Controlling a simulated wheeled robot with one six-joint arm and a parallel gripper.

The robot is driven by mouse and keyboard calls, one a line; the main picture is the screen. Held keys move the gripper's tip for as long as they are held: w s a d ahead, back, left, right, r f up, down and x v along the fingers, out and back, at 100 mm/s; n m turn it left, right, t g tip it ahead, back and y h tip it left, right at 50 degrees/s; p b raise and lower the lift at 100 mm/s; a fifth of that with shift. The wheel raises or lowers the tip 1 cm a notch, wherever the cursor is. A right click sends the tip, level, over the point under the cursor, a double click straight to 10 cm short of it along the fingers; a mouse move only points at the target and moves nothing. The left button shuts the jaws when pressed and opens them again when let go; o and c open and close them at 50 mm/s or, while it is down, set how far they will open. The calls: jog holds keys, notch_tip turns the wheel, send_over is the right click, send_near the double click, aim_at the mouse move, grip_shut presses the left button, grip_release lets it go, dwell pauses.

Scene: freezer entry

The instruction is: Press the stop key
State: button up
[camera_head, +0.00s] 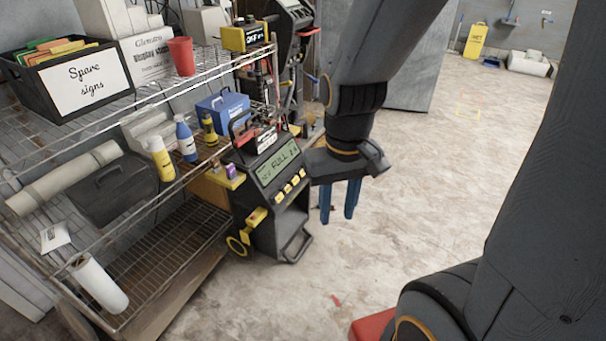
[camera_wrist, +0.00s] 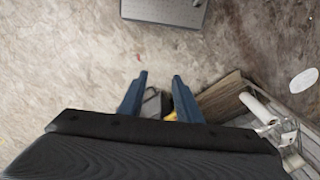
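A black wheeled charger unit (camera_head: 272,222) stands on the floor beside the wire shelf. Its green display (camera_head: 279,167) reads "FULL". A row of several yellow keys (camera_head: 291,186) lies below the display; their labels are too small to read, so I cannot tell which is the stop key. My gripper (camera_head: 338,220) points down just right of the charger's panel, apart from it. In the wrist view its two blue fingers (camera_wrist: 159,78) are parted with nothing held. A dark part, apparently of the charger (camera_wrist: 152,103), shows between the fingers; the keys cannot be made out there.
A wire shelf (camera_head: 150,205) on the left holds bottles, a blue toolbox (camera_head: 222,110) and a black sign crate (camera_head: 35,102). Another dark machine (camera_head: 290,50) stands behind the charger. Open floor (camera_head: 450,150) lies to the right, with a yellow floor sign (camera_head: 475,40) far back.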

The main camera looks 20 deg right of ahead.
grip_shut()
dwell(1.7)
